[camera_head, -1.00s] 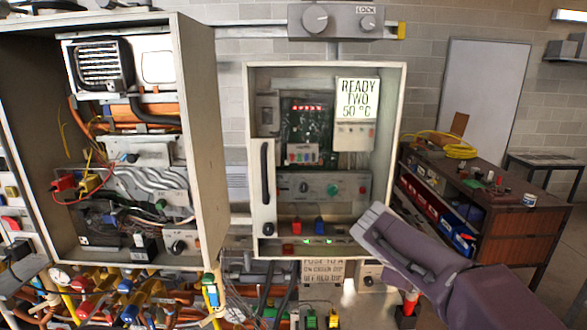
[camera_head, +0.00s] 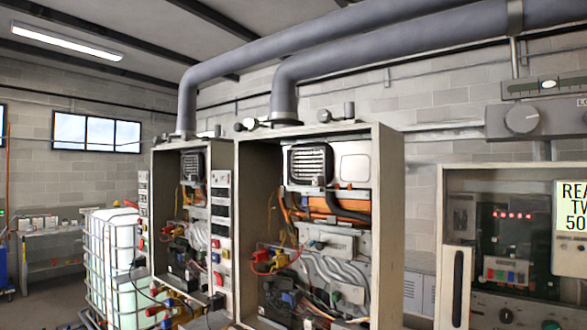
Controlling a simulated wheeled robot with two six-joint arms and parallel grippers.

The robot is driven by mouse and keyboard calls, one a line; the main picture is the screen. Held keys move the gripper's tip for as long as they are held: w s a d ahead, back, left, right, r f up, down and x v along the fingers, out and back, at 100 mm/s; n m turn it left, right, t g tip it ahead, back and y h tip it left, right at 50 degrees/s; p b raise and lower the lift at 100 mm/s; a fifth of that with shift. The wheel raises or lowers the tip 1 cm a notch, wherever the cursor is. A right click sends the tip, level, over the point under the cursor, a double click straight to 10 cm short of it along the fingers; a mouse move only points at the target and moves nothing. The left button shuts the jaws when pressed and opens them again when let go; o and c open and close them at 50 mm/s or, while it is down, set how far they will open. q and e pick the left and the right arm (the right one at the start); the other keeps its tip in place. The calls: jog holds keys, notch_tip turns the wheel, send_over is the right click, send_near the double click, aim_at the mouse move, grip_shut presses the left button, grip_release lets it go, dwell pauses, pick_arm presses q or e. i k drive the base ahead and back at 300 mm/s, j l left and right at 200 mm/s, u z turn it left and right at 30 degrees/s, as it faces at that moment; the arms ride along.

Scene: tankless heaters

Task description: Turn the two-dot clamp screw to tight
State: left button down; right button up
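No clamp screw with two dots can be made out in this view; any such marks are too small to tell. The nearer open heater cabinet (camera_head: 389,200) stands in the middle, with a grilled blower (camera_head: 309,164), orange pipes (camera_head: 345,207), grey hoses and coloured connectors inside. A second open heater cabinet (camera_head: 167,215) stands behind it to the left. Neither of my grippers is in view.
Large grey ducts (camera_head: 395,38) run overhead from above the cabinets. A caged white tank (camera_head: 112,262) stands at the left. A workbench (camera_head: 50,250) is against the far left wall. A grey box with a round knob (camera_head: 521,119) is above the control cabinet.

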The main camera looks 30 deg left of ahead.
aim_at(253, 124)
jog(key=u, duration=1.05)
jog(key=z, duration=1.35)
jog(key=k+u, duration=0.15)
jog(key=u, duration=1.35)
jog(key=i+j+z, duration=0.25)
jog(key=j+z, duration=0.25)
jog(key=i+j+z, duration=0.15)
jog(key=j+z, duration=0.15)
jog(key=j, duration=0.15)
jog(key=i+j+z, duration=0.1)
jog(key=j+z, duration=0.15)
jog(key=j, duration=0.1)
